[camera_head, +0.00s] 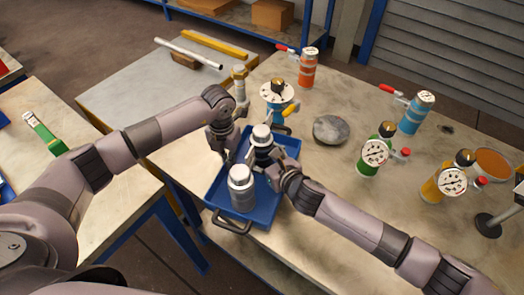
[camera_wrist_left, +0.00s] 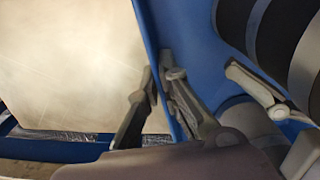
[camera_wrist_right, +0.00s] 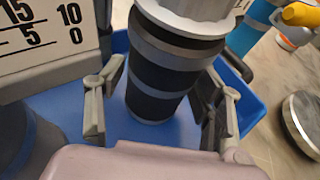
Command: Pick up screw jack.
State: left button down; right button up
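A dark, banded cylinder with a silver flanged top (camera_head: 262,137) stands upright in the blue tray (camera_head: 214,190). It may be the screw jack; I cannot be sure. My right gripper (camera_wrist_right: 160,105) is open, its fingers on either side of the dark body (camera_wrist_right: 160,75), with a gap visible at the left finger. My left gripper (camera_wrist_left: 159,75) is at the tray's left wall, fingers close together with the rim near them; whether it grips the rim is unclear. The cylinder's dark side also shows in the left wrist view (camera_wrist_left: 270,35).
A silver canister (camera_head: 242,188) stands in the tray's front. Behind the tray are a pale stepped column (camera_head: 240,82) and a blue gauge vessel (camera_head: 275,100). A grey disc (camera_head: 330,130), a green gauge vessel (camera_head: 374,155) and a yellow one (camera_head: 450,180) stand to the right.

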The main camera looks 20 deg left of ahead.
grip_shut()
jog(key=shift+r, duration=0.15)
dwell(0.6)
